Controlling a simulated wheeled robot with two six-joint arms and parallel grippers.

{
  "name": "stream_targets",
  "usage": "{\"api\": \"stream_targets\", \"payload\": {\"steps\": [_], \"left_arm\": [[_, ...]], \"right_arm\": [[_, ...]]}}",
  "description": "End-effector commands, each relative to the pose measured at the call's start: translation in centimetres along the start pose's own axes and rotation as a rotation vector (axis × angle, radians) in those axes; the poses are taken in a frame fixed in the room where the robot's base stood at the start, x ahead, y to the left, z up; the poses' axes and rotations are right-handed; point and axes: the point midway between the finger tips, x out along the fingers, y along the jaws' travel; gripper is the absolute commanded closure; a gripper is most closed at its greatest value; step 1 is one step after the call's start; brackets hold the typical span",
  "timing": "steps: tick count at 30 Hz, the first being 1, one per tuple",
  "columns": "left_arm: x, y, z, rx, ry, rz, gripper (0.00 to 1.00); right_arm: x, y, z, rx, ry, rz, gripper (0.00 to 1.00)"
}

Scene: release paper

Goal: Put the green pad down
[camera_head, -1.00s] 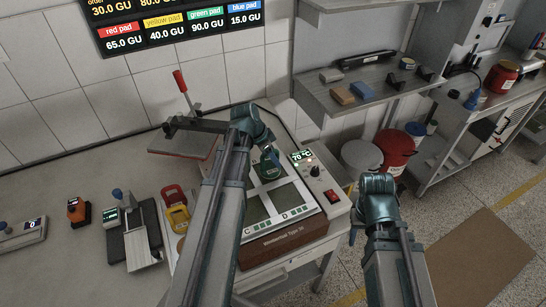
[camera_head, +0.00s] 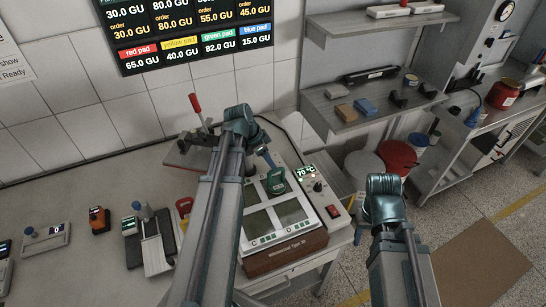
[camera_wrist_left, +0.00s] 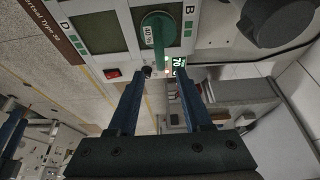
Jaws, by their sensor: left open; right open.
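The green pad (camera_head: 277,180) rests on the back part of the machine (camera_head: 290,240), by its back right glass pane. In the left wrist view the green pad (camera_wrist_left: 158,28) shows its round face, and its handle points at my left gripper (camera_wrist_left: 165,72). The fingers there are apart and hold nothing; whether the handle's tip lies between them is hard to tell. In the head view my left gripper (camera_head: 267,156) is just behind and left of the pad. My right gripper (camera_head: 357,231) hangs right of the machine, mostly hidden by my arm.
The machine's control box (camera_head: 322,197) reads 70 °C and stands right of the panes. A red-handled press (camera_head: 196,110) is behind left. A yellow-and-red pad group is partly hidden by my left arm. Several small devices stand left on the table. A shelf (camera_head: 375,100) is at the back right.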

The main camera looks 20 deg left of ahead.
Motion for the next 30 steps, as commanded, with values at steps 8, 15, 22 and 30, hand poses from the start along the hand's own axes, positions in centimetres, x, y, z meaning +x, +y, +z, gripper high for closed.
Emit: {"api": "stream_targets", "payload": {"steps": [8, 15, 22, 30], "left_arm": [[-1.3, 0.0, 0.0, 0.001, 0.0, 0.0, 0.5], [-0.6, 1.8, -0.8, -0.014, -0.025, 0.017, 0.5], [2.0, 12.4, -4.5, -0.133, -0.205, 0.053, 0.5], [2.9, 23.6, -5.4, -0.296, -0.404, -0.055, 0.5]], "right_arm": [[-1.2, 0.1, 0.1, 0.003, 0.0, -0.001, 0.5], [-1.1, 0.1, 0.1, 0.003, 0.0, -0.001, 0.5], [-1.1, 0.1, 0.1, 0.003, 0.0, -0.001, 0.5], [-1.1, 0.1, 0.1, 0.003, 0.0, -0.001, 0.5]]}}
